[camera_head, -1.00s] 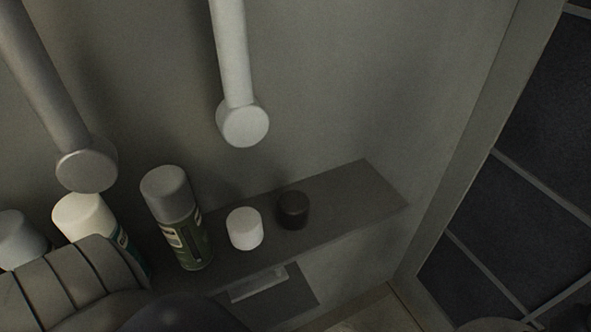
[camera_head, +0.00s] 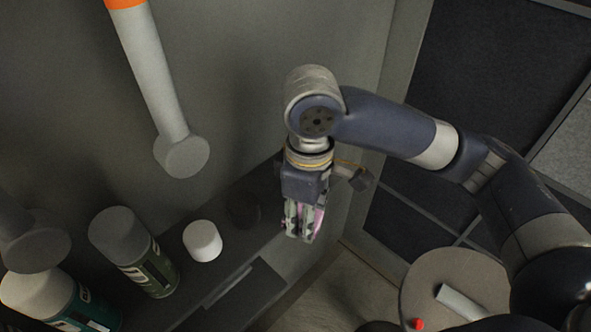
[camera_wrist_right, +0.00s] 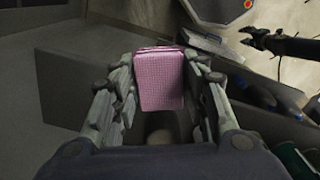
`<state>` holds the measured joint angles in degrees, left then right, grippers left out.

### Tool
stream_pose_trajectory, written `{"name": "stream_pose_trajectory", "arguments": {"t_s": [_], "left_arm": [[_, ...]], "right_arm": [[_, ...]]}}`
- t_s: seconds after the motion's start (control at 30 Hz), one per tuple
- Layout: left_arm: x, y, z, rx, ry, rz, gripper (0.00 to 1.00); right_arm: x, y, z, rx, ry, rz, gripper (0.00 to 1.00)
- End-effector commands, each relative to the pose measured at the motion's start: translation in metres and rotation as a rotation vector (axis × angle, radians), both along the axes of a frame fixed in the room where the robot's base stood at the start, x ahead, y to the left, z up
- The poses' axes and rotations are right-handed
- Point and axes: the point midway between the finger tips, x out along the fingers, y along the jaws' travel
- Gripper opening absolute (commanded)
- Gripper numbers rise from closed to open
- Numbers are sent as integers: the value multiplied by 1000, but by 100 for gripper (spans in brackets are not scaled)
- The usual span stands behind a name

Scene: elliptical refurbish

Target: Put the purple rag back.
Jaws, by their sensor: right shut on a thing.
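The purple rag (camera_wrist_right: 160,80), a folded pinkish-purple checked cloth, is between the fingers of my right gripper (camera_wrist_right: 160,95). In the head view the right gripper (camera_head: 302,228) points down beside the right end of the wall shelf (camera_head: 262,226). Only a thin pink strip of the rag (camera_head: 319,220) shows there. I cannot tell whether the rag touches the shelf. A dark gripper, which appears to be my left gripper (camera_wrist_right: 250,38), is at the upper right of the wrist view, away from the rag. Its opening is unclear.
On the shelf stand a white-capped teal bottle (camera_head: 45,297), a grey-capped green can (camera_head: 135,250), a white cap-like cylinder (camera_head: 202,241) and a dark cylinder (camera_head: 243,210). A pole with a round end (camera_head: 165,105) hangs above them.

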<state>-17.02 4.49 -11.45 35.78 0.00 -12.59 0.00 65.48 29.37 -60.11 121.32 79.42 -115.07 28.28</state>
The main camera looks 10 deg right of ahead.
Motion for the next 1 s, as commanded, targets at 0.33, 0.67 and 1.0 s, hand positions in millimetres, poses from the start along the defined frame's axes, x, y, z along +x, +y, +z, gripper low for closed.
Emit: {"name": "stream_pose_trajectory", "arguments": {"t_s": [0.33, 0.67, 1.0], "left_arm": [[1, -2, 23, -2, -2, 1, 40], [-6, 1, 42, 1, 9, -1, 40], [-7, 2, 61, 3, 11, -1, 40]], "right_arm": [[81, -12, -3, -3, 3, 1, 22], [144, -20, -11, -1, 3, 5, 22], [153, -23, -35, -3, 4, 8, 22]]}}
